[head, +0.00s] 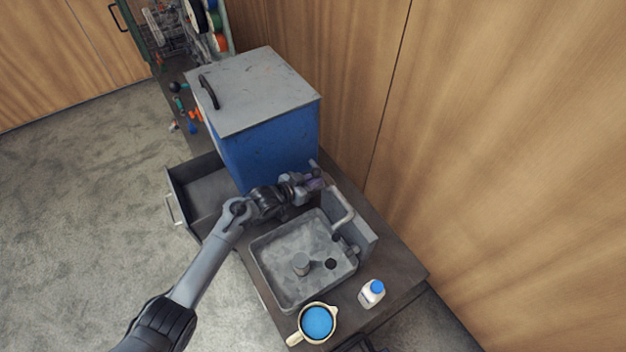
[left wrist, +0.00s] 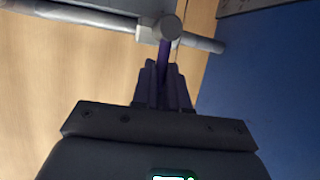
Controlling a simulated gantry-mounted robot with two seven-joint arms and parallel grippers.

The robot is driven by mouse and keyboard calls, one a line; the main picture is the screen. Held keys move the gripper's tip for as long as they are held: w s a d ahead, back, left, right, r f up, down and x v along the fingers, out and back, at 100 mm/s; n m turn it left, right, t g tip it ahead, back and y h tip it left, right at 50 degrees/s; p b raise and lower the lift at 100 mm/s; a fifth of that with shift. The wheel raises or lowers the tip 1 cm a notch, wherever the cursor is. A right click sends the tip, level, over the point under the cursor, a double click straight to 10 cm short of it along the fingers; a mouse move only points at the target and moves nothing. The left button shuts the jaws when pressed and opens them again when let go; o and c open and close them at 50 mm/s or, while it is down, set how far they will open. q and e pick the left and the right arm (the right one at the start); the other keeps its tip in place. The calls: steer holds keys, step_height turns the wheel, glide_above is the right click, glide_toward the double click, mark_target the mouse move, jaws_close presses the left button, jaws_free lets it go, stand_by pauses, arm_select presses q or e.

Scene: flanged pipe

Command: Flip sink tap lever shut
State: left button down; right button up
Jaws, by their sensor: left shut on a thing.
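The sink (head: 268,268) is a grey basin set in the dark counter, with a grey tap spout (head: 344,206) curving over its far right side. My left gripper (head: 318,184) is at the back of the sink, beside the tap pipe. In the left wrist view, the fingers of my left gripper (left wrist: 163,84) are shut on the purple lever (left wrist: 171,48). The lever's far end meets a round grey tap body (left wrist: 168,27) on a grey pipe. The fingers hide part of the lever.
A blue cabinet with a grey top (head: 256,92) stands close behind my left gripper. An open drawer (head: 198,187) juts out at left. A cup of blue contents (head: 318,322) and a white bottle with a blue cap (head: 370,294) stand in front. A grey cylinder (head: 300,264) is in the basin.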

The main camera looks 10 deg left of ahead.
arm_select(q)
steer(key=shift+f, duration=0.1)
steer(key=c, duration=1.1)
jaws_free()
steer(key=shift+c, duration=0.2)
steer(key=p+v, duration=0.2)
steer(key=v, duration=0.8)
steer(key=shift+s+a, duration=0.2)
steer(key=shift+s, duration=0.15)
